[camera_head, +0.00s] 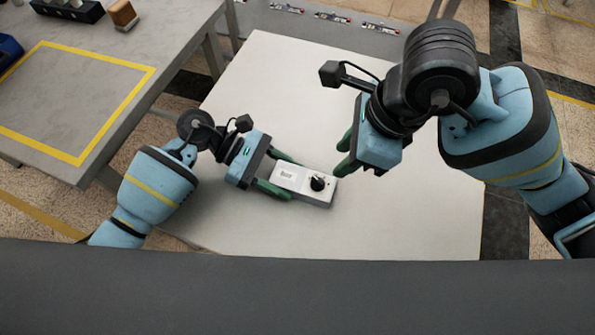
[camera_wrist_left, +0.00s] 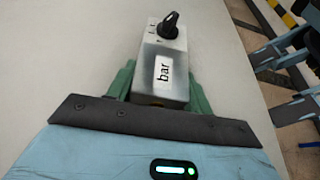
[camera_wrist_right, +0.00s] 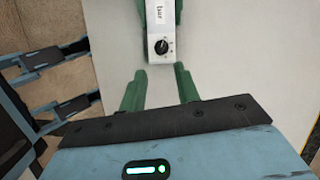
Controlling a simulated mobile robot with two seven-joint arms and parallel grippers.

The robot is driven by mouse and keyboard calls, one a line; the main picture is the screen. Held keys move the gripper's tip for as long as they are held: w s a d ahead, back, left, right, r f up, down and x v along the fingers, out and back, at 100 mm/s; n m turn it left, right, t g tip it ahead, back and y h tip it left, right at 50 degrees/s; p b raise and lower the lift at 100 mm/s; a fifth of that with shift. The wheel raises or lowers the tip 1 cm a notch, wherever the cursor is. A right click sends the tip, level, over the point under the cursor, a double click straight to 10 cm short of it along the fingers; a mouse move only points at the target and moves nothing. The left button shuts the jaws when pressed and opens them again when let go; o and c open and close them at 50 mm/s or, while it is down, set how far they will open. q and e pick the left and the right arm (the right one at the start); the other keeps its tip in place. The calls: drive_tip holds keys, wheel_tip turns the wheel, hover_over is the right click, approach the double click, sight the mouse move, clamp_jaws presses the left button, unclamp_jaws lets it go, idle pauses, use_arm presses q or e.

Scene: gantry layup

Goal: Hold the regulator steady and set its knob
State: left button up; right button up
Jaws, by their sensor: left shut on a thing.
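The regulator is a light grey box (camera_head: 292,181) with a white label reading "bar" and a black knob (camera_head: 317,183) at its right end. It lies on the white table. My left gripper (camera_head: 284,177) is shut on the regulator's end away from the knob, green fingers along both sides, as the left wrist view shows the box (camera_wrist_left: 164,80) and knob (camera_wrist_left: 168,26). My right gripper (camera_head: 343,155) is open and empty, above and right of the knob. In the right wrist view its fingers (camera_wrist_right: 160,88) are apart, and the knob (camera_wrist_right: 162,47) lies beyond their tips.
The white table (camera_head: 420,215) is clear around the regulator. At the left stands a grey bench (camera_head: 120,45) with a yellow taped outline, a black holder (camera_head: 68,10), a wooden-topped block (camera_head: 122,14) and a blue bin (camera_head: 9,50).

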sight(319, 179)
drive_tip(key=shift+w+a+r+m+g+h, duration=0.15)
drive_tip(key=shift+a+r+m+h, duration=0.4)
drive_tip(key=shift+m, duration=0.55)
drive_tip(key=shift+w+a+r+m+g+h, duration=0.1)
drive_tip(key=shift+a+r+m+h, duration=0.3)
drive_tip(key=shift+a+m+h, duration=0.5)
drive_tip(key=shift+w+a+r+m+g+h, duration=0.15)
drive_tip(key=shift+a+r+m+h, duration=0.25)
drive_tip(key=shift+m, duration=0.9)
wheel_tip(319, 179, down, 12)
drive_tip(key=shift+r, duration=0.1)
drive_tip(key=shift+c, duration=0.3)
clamp_jaws()
